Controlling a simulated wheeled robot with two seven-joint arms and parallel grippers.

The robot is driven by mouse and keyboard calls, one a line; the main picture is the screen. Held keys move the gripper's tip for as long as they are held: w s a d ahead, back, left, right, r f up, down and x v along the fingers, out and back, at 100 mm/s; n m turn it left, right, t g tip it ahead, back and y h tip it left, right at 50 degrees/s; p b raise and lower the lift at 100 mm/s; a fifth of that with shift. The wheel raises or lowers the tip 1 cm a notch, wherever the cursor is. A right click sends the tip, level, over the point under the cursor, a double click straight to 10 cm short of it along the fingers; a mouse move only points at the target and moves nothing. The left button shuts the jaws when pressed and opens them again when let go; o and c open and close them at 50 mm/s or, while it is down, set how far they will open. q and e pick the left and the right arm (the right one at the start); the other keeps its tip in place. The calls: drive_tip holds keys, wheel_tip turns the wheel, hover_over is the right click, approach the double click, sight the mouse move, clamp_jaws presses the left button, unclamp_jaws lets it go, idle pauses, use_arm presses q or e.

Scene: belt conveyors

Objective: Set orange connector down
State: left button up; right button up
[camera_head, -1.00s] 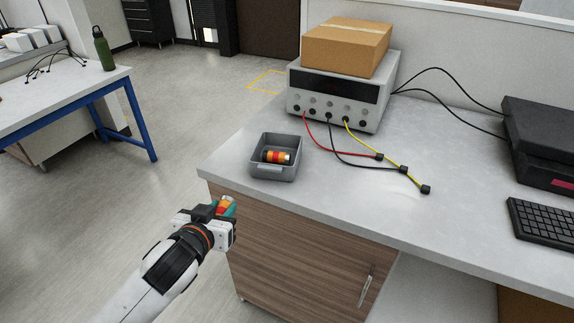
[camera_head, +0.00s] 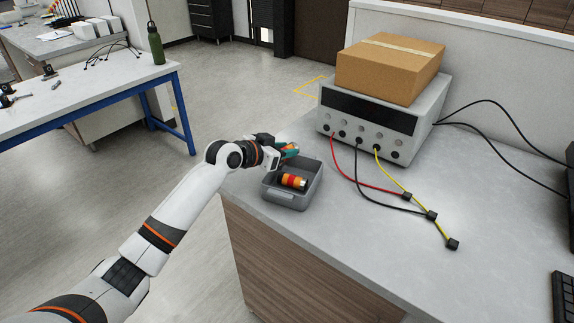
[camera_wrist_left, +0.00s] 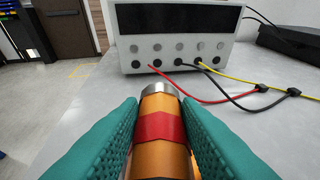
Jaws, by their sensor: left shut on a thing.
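My left gripper (camera_head: 286,151) is shut on an orange connector with a red band and a metal end. In the left wrist view the connector (camera_wrist_left: 159,120) sits between the two green finger pads. In the head view the gripper is at the back left edge of a grey bin (camera_head: 290,199) and mostly hides the held connector. A second orange connector (camera_head: 293,181) with a red band lies inside the bin. My right gripper is not in view.
A grey power supply (camera_head: 375,120) with a cardboard box (camera_head: 390,66) on top stands behind the bin. Red, black and yellow leads (camera_head: 430,215) lie on the counter to the right. The counter front (camera_head: 400,260) is clear. A blue-legged table (camera_head: 100,90) stands at left.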

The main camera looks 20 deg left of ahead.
sight(284, 174)
use_arm(q)
wheel_tip(284, 174, down, 5)
drive_tip(key=shift+r+p, duration=0.1)
drive_tip(key=shift+p, duration=0.3)
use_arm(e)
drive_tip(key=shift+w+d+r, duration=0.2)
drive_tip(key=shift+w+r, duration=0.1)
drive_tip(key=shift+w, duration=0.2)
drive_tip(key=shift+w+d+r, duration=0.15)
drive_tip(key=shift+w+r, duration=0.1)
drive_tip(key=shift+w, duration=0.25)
use_arm(q)
drive_tip(key=shift+f+b, duration=0.35)
drive_tip(key=o, duration=1)
drive_tip(key=shift+r, duration=0.1)
drive_tip(key=shift+c, duration=0.2)
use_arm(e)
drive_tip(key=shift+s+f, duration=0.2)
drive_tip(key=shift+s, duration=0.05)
